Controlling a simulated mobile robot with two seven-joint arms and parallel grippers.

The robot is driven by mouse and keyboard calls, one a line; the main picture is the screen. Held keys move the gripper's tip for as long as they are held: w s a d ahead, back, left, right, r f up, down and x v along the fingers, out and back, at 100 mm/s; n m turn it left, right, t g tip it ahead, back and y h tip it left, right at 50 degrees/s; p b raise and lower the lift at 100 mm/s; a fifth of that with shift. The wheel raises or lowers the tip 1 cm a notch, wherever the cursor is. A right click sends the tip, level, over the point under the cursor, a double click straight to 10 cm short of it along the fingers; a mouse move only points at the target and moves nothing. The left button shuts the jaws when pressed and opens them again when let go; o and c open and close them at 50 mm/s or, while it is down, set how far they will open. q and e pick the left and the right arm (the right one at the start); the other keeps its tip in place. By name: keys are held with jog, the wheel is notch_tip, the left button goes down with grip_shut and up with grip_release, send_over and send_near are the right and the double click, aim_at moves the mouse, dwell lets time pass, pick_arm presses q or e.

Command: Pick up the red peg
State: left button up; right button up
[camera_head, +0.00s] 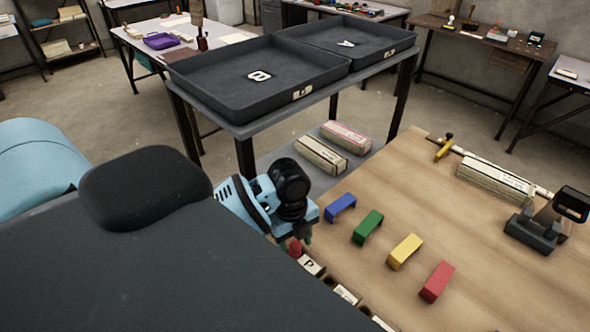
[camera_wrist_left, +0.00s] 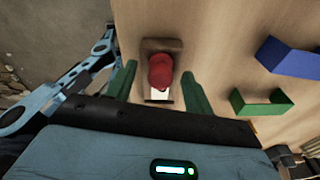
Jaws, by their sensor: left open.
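The red peg (camera_head: 295,247) shows as a small rounded red top near the left front edge of the wooden table, beside a holder labelled "P" (camera_head: 311,265). In the left wrist view the red peg (camera_wrist_left: 160,72) stands in a brown holder between the two green fingers. My left gripper (camera_wrist_left: 158,88) is open, with one finger on each side of the peg and a gap visible to both. In the head view my left gripper (camera_head: 301,238) is partly hidden by its own wrist, just above the peg. My right gripper is not in view.
Blue (camera_head: 341,208), green (camera_head: 368,227), yellow (camera_head: 404,251) and red (camera_head: 436,281) bracket-shaped blocks stand on the wooden table (camera_head: 500,275) right of the gripper. Further labelled holders (camera_head: 347,294) line the front edge. Two dark trays (camera_head: 262,76) stand on a bench behind. A tape dispenser (camera_head: 535,230) sits at right.

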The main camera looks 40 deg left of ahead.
aim_at(295, 243)
pick_arm(q)
jog(key=shift+d+f, duration=0.1)
jog(key=shift+f, duration=0.4)
jog(key=c, duration=1.1)
jog(key=shift+o, duration=0.2)
jog(key=shift+r, duration=0.1)
notch_tip(295, 243, up, 18)
